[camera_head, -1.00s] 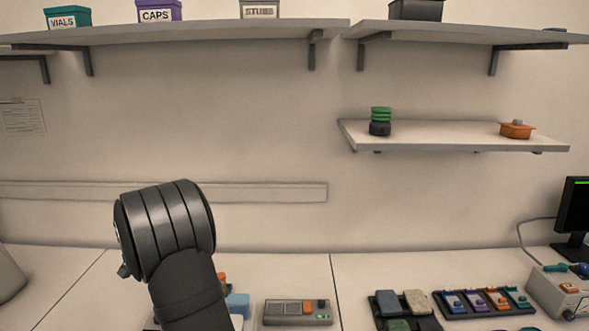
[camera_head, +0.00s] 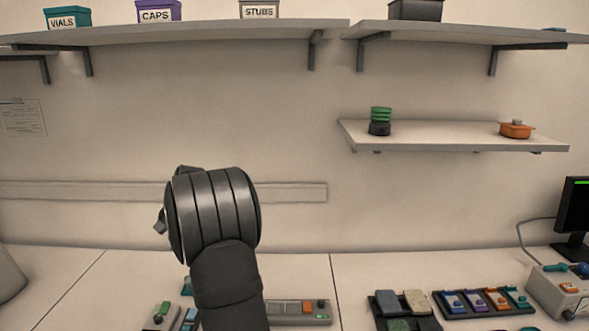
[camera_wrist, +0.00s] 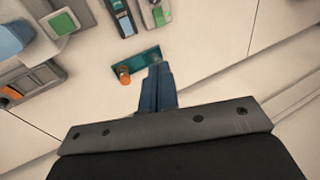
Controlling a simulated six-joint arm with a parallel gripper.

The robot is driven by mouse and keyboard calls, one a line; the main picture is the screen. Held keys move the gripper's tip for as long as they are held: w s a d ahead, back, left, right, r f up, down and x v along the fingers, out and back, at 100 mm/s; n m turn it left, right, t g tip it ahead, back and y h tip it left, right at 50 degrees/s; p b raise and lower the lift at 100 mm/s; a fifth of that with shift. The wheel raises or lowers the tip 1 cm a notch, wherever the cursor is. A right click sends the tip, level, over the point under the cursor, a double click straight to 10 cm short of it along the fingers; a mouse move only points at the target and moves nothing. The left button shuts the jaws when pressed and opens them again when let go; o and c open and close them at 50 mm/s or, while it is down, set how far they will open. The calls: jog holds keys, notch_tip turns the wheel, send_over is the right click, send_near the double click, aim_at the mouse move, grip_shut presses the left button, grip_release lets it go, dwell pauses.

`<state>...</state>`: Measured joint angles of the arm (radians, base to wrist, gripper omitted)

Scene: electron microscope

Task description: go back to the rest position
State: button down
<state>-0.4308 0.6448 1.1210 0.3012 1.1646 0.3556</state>
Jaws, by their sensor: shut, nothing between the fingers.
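In the wrist view my gripper (camera_wrist: 157,72) is shut, its blue fingers together with nothing between them. It points at the white bench, and its tips overlap the edge of a small teal plate (camera_wrist: 138,66) with an orange knob; I cannot tell the height between them. In the head view my dark arm rises from the bottom, left of centre, and the gripper's fingers do not show there.
A grey control box (camera_head: 300,311) is just right of my arm. A dark tray of pads (camera_head: 404,305) and a rack of coloured pieces (camera_head: 484,301) stand further right. A small shelf (camera_head: 450,135) holds green and orange items. The left bench is mostly clear.

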jog(key=shift+x, duration=2.05)
jog(key=c, duration=2.1)
grip_release()
jog(key=o, duration=0.4)
jog(key=shift+s+a+r, duration=0.1)
jog(key=shift+s+r, duration=0.05)
jog(key=shift+s, duration=0.1)
jog(key=o, duration=1.7)
jog(key=s+r+t, duration=0.1)
jog(key=s, duration=0.6)
jog(key=shift+r, duration=0.25)
jog(key=x, duration=1)
jog(key=shift+s, duration=0.25)
jog(key=v, duration=1)
jog(key=shift+d, duration=0.2)
jog(key=shift+s, duration=0.1)
